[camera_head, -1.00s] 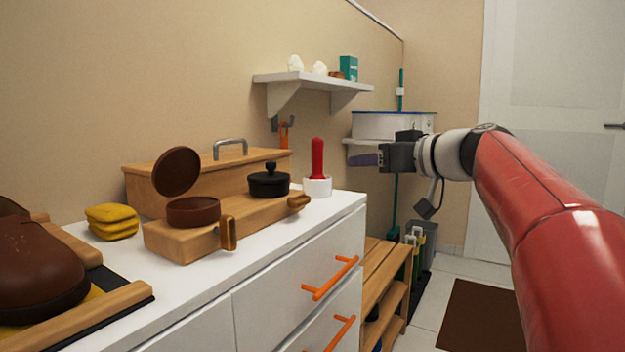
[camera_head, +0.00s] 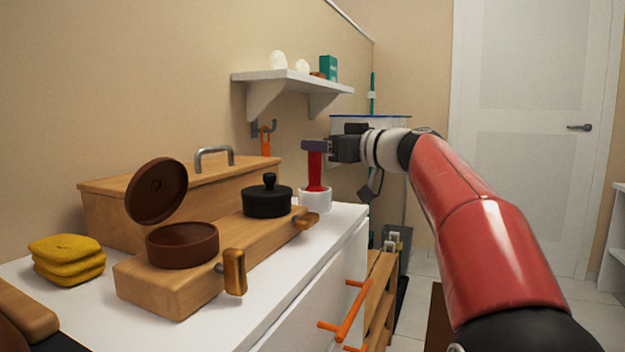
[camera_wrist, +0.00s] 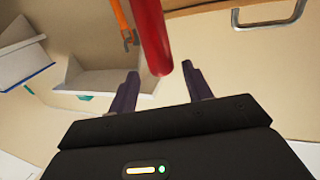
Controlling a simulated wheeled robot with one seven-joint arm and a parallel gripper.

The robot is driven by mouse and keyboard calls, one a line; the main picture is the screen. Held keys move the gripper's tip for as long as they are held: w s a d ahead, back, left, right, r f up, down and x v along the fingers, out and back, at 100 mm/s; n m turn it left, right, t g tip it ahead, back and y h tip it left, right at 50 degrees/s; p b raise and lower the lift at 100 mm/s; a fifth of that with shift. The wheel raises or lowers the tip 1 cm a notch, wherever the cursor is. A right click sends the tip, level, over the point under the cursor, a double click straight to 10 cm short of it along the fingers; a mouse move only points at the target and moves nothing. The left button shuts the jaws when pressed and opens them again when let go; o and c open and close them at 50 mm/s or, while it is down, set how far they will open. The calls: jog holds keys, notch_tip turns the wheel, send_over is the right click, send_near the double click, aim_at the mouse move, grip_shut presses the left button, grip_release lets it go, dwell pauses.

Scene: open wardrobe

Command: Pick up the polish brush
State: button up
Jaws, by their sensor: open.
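The polish brush (camera_head: 315,172) shows as a red handle standing upright in a white cup (camera_head: 315,200) on the white cabinet top. Its lower end is hidden inside the cup. My gripper (camera_head: 314,146) is open and empty at the height of the handle's top, with a finger covering that top in the head view. In the wrist view the red handle (camera_wrist: 150,30) comes down from the top edge, and its rounded end lies between the two spread fingertips (camera_wrist: 160,70). I cannot tell whether a finger touches it.
A black lidded pot (camera_head: 267,201) and an open brown tin (camera_head: 182,246) sit on a wooden block left of the cup. A wooden box (camera_head: 110,205) stands behind. A white wall shelf (camera_head: 290,82) hangs above. Yellow cloths (camera_head: 67,260) lie at left.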

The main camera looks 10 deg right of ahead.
jog(key=x, duration=0.2)
jog(key=p+x, duration=0.1)
jog(key=x, duration=0.1)
jog(key=shift+a+f, duration=0.2)
jog(key=shift+f, duration=0.15)
jog(key=shift+c, duration=0.4)
grip_shut()
